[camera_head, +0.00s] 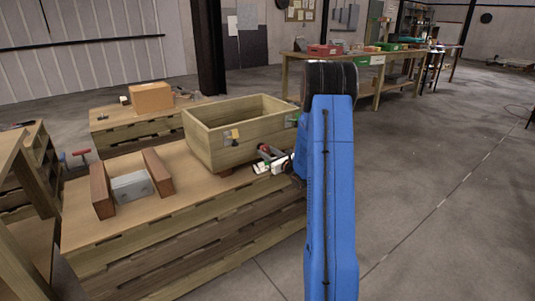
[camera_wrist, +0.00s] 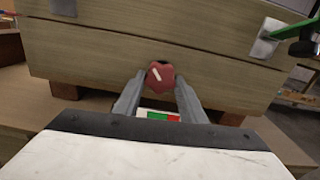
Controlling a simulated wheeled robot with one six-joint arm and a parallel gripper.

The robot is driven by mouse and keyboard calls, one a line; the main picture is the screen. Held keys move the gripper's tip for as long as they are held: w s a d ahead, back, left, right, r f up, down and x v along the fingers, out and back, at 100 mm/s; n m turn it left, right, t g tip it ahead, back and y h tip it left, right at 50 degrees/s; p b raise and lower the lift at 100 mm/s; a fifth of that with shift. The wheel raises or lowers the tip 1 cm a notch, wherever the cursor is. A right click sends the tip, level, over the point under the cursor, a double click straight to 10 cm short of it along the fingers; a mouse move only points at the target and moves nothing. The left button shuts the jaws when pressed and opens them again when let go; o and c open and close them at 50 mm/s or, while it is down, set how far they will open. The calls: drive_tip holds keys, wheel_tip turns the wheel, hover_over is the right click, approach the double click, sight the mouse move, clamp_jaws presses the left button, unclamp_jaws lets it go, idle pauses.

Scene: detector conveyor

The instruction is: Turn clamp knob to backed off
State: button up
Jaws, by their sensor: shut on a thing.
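The clamp knob (camera_wrist: 161,74) is a dark red, many-sided knob with a slanted white mark, on the front of a wooden crate. My gripper (camera_wrist: 160,82) has one finger on each side of the knob and is shut on it. A small red and green label (camera_wrist: 158,115) shows below the knob, between the fingers. In the head view, my gripper (camera_head: 265,160) is at the lower right of the crate (camera_head: 225,155), beside my blue arm. The knob is hard to make out there.
The crate stands on small blocks on a wooden bench (camera_head: 190,215). A grey block (camera_head: 131,187) lies between two brown boards to the left. A green-handled part (camera_wrist: 298,30) sticks out at the crate's right corner. Open floor (camera_head: 440,220) lies to the right.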

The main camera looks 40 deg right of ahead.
drive_tip(key=shift+s+f, duration=0.1)
drive_tip(key=shift+f, duration=0.05)
drive_tip(key=o, duration=1.1)
drive_tip(key=shift+c, duration=0.2)
drive_tip(key=s, duration=1.7)
drive_tip(key=shift+s, duration=0.2)
